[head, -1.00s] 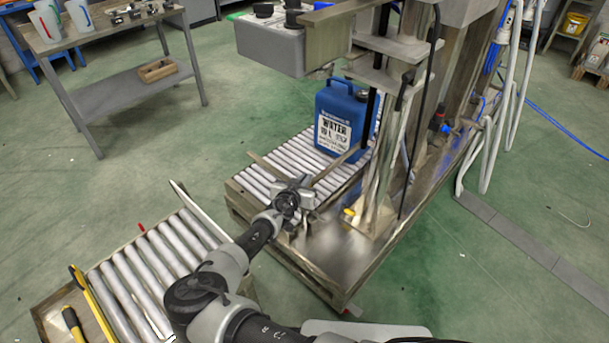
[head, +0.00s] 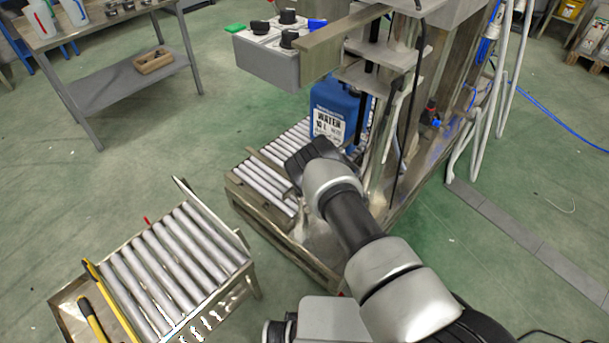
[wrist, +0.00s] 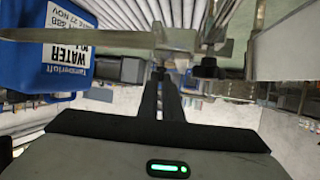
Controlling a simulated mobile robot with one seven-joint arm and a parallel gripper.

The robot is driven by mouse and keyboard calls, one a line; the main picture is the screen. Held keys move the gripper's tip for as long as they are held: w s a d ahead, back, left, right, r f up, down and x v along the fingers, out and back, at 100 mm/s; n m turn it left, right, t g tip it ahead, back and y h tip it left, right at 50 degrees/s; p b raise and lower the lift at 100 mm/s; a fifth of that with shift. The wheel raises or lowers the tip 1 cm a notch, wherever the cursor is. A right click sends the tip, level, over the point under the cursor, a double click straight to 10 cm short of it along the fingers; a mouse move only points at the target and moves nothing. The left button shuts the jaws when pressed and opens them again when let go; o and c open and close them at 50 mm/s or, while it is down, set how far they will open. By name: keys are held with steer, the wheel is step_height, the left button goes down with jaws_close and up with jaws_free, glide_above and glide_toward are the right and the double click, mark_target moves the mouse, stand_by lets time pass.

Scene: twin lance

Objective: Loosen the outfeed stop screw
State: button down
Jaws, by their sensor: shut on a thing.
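In the wrist view my gripper (wrist: 161,76) is shut, its two dark fingers together at a small part beside the steel stop bar (wrist: 105,37). That part fits the outfeed stop screw, but the fingertips mostly hide it. The blue water jug (wrist: 40,70) appears upside down at the left. In the head view the jug (head: 328,124) stands on the outfeed rollers (head: 262,181), behind the end of my arm. My arm hides the fingertips and the screw there.
A dark knob (wrist: 206,69) sits right of my fingers. The steel machine frame (head: 402,145) rises close to the right of my arm. A grey control box (head: 268,58) hangs above. A separate roller table (head: 165,270) stands front left, with green floor between.

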steer(key=n+g+b, duration=0.1)
steer(key=n+y+b, duration=0.1)
steer(key=n+g+y+b, duration=0.1)
steer(key=shift+w+d+f+g, duration=0.15)
steer(key=shift+w+d+g, duration=0.1)
steer(key=shift+w+g, duration=0.05)
steer(key=shift+n+g+y+b, duration=0.6)
steer(key=shift+n+g+b, duration=0.1)
steer(key=shift+b, duration=0.1)
steer(key=shift+a, duration=0.1)
steer(key=c, duration=1.9)
jaws_free()
steer(key=shift+c, duration=0.2)
steer(key=p+v, duration=0.3)
steer(key=v, duration=1.4)
steer(key=shift+d+r, duration=0.2)
steer(key=shift+d, duration=0.1)
